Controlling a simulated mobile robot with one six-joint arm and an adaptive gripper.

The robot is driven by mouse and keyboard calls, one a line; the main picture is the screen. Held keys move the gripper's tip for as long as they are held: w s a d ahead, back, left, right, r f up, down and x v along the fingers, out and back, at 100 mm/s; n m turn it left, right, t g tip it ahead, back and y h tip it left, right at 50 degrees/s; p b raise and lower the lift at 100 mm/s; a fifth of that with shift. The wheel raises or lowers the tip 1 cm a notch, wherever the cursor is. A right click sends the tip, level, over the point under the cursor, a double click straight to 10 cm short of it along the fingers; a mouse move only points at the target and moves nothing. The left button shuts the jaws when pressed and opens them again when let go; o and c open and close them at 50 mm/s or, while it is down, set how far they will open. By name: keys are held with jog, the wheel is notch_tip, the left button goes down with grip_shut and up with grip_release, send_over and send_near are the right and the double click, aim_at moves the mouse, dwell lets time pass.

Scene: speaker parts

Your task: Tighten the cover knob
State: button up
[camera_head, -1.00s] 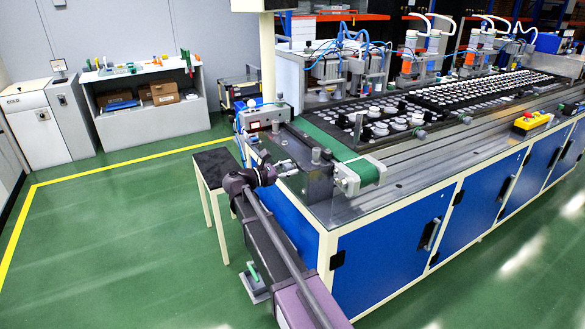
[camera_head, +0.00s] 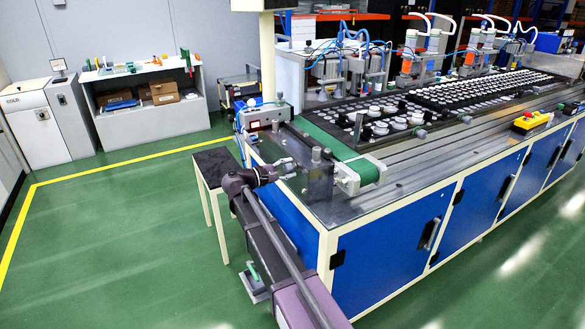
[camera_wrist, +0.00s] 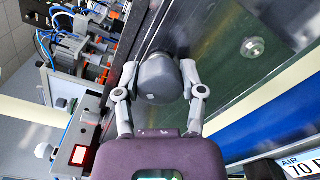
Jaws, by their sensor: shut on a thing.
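The cover knob (camera_wrist: 158,78) is a rounded dark grey knob in the middle of the wrist view. My gripper (camera_wrist: 160,72) has one finger on each side of it and is shut on it. In the head view my gripper (camera_head: 287,166) is at the left end of the blue-fronted machine, beside a clear upright cover plate (camera_head: 320,182). The knob is too small and too hidden by the gripper to make out in that view.
A small dark-topped table (camera_head: 214,165) stands left of the machine near my arm. A green conveyor end (camera_head: 366,172) and a control box (camera_head: 264,118) lie close to the gripper. Green floor (camera_head: 110,240) is clear at the left.

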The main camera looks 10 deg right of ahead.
jog(key=m, duration=0.4)
jog(key=shift+w+a, duration=0.25)
jog(key=shift+m, duration=2.2)
jog(key=o, duration=1.1)
jog(key=shift+o, duration=0.3)
jog(key=shift+s+d, duration=0.1)
jog(key=shift+s, duration=0.05)
jog(key=shift+f, duration=0.1)
